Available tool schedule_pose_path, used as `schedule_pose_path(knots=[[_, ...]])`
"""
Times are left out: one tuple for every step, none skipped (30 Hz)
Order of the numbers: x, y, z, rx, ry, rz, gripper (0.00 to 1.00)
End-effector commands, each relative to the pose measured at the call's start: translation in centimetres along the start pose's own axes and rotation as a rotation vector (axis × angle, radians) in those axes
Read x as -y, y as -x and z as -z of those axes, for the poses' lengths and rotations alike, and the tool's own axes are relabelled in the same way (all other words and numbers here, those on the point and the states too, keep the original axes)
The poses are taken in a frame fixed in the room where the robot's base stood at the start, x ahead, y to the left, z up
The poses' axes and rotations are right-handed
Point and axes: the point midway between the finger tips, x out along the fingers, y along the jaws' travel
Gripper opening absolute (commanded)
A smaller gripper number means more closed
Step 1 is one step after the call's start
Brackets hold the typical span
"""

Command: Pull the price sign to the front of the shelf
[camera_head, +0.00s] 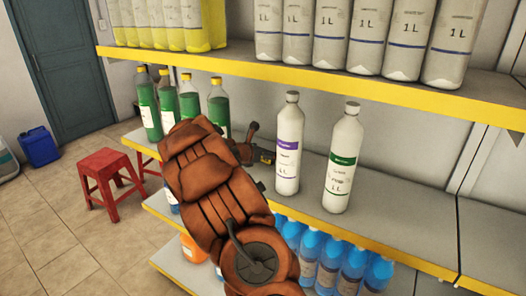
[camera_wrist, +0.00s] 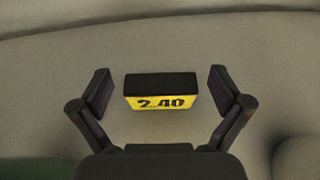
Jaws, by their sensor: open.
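The price sign (camera_wrist: 161,101) is a small block with a dark top and a yellow face reading 2.40. In the wrist view it stands on the grey shelf between the fingers of my gripper (camera_wrist: 160,93). The fingers are open, one on each side, with a gap between each finger and the sign. In the head view my gripper (camera_head: 254,150) reaches over the middle shelf (camera_head: 400,219), left of the purple-label white bottle. A small yellow patch of the sign (camera_head: 267,158) shows beside the gripper there; the rest is hidden.
A purple-label white bottle (camera_head: 288,145) and a green-label white bottle (camera_head: 343,158) stand just right of my gripper. Green bottles (camera_head: 189,99) stand to its left. The upper shelf (camera_head: 330,80) with several bottles hangs above. Blue bottles (camera_head: 329,263) stand below. A red stool (camera_head: 105,172) is at left.

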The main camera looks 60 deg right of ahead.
Motion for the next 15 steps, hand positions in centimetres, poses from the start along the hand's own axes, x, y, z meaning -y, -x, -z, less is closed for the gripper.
schedule_pose_path(knots=[[0.00, -0.03, 0.01, 0.000, 0.000, 0.000, 1.00], [0.00, -0.03, 0.01, 0.000, 0.000, 0.000, 1.00], [0.00, -0.02, 0.02, 0.000, 0.000, 0.000, 1.00], [0.00, -0.02, 0.03, 0.000, 0.001, 0.000, 1.00], [0.00, -0.01, 0.02, 0.000, 0.000, 0.000, 1.00], [0.00, -0.01, 0.03, 0.000, 0.001, 0.000, 1.00], [0.00, 0.00, 0.03, 0.000, 0.001, 0.000, 0.97], [0.00, 0.00, 0.04, 0.000, 0.001, 0.000, 0.94], [0.00, 0.00, 0.04, 0.000, 0.001, 0.000, 0.90], [0.00, 0.00, 0.04, 0.000, 0.001, 0.000, 0.86], [-0.01, 0.00, 0.04, 0.000, 0.001, 0.000, 0.83], [0.00, 0.00, 0.05, 0.000, 0.001, 0.000, 0.79], [0.00, 0.01, 0.05, 0.000, 0.001, 0.000, 0.76], [0.00, 0.01, 0.05, 0.000, 0.001, 0.000, 0.73], [0.00, 0.01, 0.05, 0.000, 0.001, 0.000, 0.69]])
